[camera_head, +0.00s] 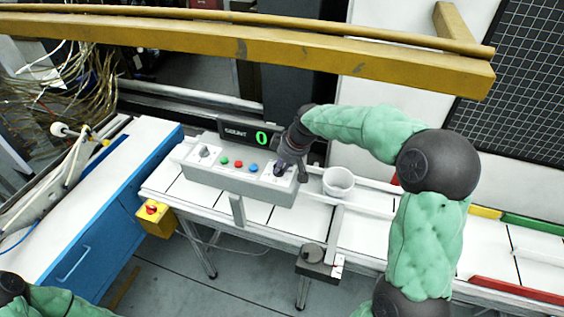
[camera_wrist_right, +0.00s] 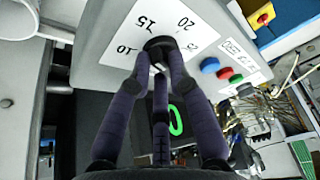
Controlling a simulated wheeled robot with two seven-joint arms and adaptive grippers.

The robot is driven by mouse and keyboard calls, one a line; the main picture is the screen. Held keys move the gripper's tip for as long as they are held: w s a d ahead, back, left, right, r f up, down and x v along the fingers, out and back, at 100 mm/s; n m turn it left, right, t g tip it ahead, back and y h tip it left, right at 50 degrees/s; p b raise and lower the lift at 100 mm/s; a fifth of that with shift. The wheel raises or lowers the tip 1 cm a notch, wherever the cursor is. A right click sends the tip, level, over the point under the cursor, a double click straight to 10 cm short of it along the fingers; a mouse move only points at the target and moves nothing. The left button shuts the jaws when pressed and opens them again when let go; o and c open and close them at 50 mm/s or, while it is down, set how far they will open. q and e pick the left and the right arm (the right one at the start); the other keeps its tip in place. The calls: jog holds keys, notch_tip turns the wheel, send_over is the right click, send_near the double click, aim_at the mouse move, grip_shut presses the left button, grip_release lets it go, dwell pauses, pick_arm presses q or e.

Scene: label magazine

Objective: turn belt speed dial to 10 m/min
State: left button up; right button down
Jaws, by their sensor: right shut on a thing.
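The grey control box (camera_head: 228,180) stands on the white conveyor table, with a dial at each end of its white-labelled top. My right gripper (camera_head: 281,163) reaches down onto the dark belt speed dial (camera_head: 279,171) at the box's right end. In the right wrist view the fingers of the gripper (camera_wrist_right: 160,62) are closed around the dark dial knob (camera_wrist_right: 158,44). I cannot tell which number the dial points at. My left gripper is outside the view; only its arm shows at bottom left.
Green, red (camera_head: 239,164) and blue buttons sit left of the dial. A display (camera_head: 247,133) behind reads COUNT and a green 0. A white cup (camera_head: 338,183) stands close right of the box. A yellow box with a red button (camera_head: 153,213) hangs at the table's left end.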

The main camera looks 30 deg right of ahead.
jog(key=n, duration=0.2)
jog(key=w+n+y, duration=0.1)
jog(key=n, duration=0.1)
jog(key=shift+d+r+n+g, duration=0.2)
jog(key=shift+n+g, duration=0.1)
jog(key=shift+w+a+n+g+y, duration=0.1)
jog(key=shift+n+g+y, duration=0.3)
jog(key=shift+n, duration=0.85)
jog(key=shift+n+g+y, duration=0.4)
jog(key=shift+n, duration=0.85)
jog(key=c, duration=1.2)
grip_release()
jog(key=shift+a+f, duration=0.1)
jog(key=shift+o, duration=0.3)
jog(key=shift+a, duration=0.1)
